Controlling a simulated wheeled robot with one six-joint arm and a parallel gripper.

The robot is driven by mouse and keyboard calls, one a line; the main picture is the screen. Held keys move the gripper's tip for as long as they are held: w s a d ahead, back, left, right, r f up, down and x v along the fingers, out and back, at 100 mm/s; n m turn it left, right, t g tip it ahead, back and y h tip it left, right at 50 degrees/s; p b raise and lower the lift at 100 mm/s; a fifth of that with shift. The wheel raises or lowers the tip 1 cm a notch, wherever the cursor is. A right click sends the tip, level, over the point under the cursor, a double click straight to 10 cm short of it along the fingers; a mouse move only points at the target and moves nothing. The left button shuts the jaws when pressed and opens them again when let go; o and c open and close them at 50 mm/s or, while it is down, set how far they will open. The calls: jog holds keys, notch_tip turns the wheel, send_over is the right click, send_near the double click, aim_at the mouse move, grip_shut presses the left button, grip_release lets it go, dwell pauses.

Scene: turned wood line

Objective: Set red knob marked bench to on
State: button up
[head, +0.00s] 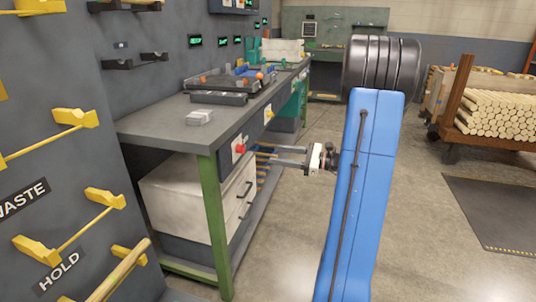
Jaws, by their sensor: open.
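A red knob (238,149) sits on a plate on the front edge of the workbench (165,126), near its close corner. Any marking beside it is too small to read, and I cannot tell its setting. My gripper (273,154) is to the right of the knob, with its two thin fingers pointing left toward the bench front. The fingers are apart with nothing seen between them. In the picture there is a gap between the fingertips and the knob.
A second control plate (268,114) is farther along the bench front. A white drawer cabinet (195,195) stands under the bench. A wall panel with yellow brackets (75,118) is close on the left.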

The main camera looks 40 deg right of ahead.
jog(key=shift+v, duration=2.15)
jog(key=s+a+n+g, duration=0.4)
jog(key=a+n+g, duration=0.1)
jog(key=a, duration=0.7)
jog(key=s+a+n+g, duration=0.4)
jog(key=a+n+g, duration=0.1)
jog(key=a, duration=0.8)
jog(key=s+a+n+h, duration=0.2)
jog(key=s+n+h, duration=0.3)
jog(key=s+n, duration=0.2)
jog(key=s+a+n+h, duration=0.2)
jog(key=s+n+h, duration=0.4)
jog(key=s+n, duration=0.2)
jog(key=shift+s+a+f+t, duration=0.3)
jog(key=shift+s+f, duration=0.1)
jog(key=shift+s, duration=0.9)
jog(key=shift+c, duration=0.3)
